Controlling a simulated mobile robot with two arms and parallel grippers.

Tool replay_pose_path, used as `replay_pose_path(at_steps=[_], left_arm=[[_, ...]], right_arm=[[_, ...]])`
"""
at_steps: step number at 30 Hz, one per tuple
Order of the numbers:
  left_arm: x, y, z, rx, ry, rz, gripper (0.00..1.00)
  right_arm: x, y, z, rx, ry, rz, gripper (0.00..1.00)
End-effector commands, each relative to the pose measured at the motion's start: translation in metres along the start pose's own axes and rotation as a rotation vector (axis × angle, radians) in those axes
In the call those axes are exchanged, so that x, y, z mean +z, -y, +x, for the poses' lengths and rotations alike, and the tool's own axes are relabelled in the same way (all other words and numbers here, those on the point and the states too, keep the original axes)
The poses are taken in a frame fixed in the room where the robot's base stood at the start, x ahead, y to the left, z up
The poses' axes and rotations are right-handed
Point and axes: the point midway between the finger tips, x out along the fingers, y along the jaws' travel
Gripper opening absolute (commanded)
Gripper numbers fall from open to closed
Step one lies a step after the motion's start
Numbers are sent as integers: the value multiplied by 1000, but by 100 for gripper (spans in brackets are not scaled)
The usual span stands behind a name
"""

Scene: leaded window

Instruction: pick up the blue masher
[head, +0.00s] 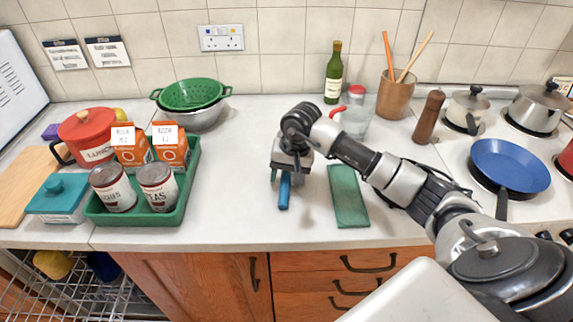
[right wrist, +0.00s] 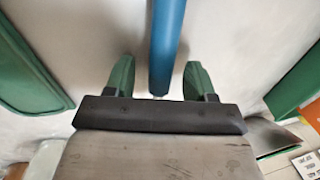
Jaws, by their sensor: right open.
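The blue masher (head: 284,192) lies on the worktop in the middle, and its blue handle points toward the front edge. The rest of it is hidden under my right gripper (head: 290,175), which is over it. In the right wrist view the blue handle (right wrist: 166,40) runs between the two green fingertips of my right gripper (right wrist: 160,75). The fingers are open, with a gap on each side of the handle. My left gripper is not in view.
A green mat (head: 348,196) lies just right of the masher. A green tray (head: 190,190) with tins and boxes stands to the left. A jug (head: 355,122) and green bottle (head: 333,75) stand behind. The hob with a blue pan (head: 510,163) is at right.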

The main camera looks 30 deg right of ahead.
Motion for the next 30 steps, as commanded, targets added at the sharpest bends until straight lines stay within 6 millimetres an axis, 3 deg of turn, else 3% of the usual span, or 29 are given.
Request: replay_pose_path(at_steps=[5,16,25,30], left_arm=[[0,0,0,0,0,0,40],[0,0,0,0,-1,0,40],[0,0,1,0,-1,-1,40],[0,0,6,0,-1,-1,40]], right_arm=[[0,0,0,-1,-1,0,55],[0,0,0,-1,0,-1,0],[0,1,-2,-2,-2,-1,0],[-1,4,-14,-3,-5,-2,0]])
